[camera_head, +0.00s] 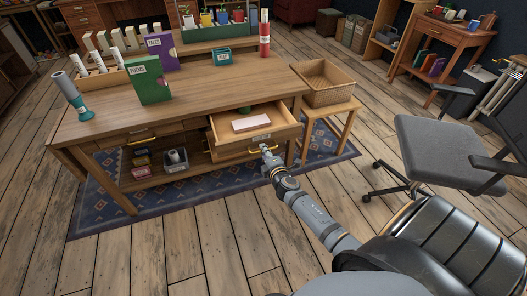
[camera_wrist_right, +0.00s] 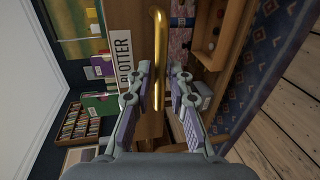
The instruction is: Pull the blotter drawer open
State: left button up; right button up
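The blotter drawer (camera_head: 283,134) of the wooden desk stands pulled out, with a pale pink block (camera_head: 252,125) inside. Its front carries a small label and a brass handle. In the right wrist view the label (camera_wrist_right: 119,57) reads BLOTTER, beside the brass handle (camera_wrist_right: 158,45). My right gripper (camera_head: 265,151) is at the drawer front, by the handle. In the right wrist view its fingers (camera_wrist_right: 161,72) are apart, with the handle running between them and gaps showing at the sides. My left gripper is not in view.
A wooden stool with a woven basket (camera_head: 322,82) stands right of the drawer. A grey chair (camera_head: 440,140) is further right. Floor in front is clear.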

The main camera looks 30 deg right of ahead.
jog(key=shift+w+d+f, duration=0.1)
jog(key=shift+w, duration=0.5)
jog(key=shift+c, duration=0.3)
grip_shut()
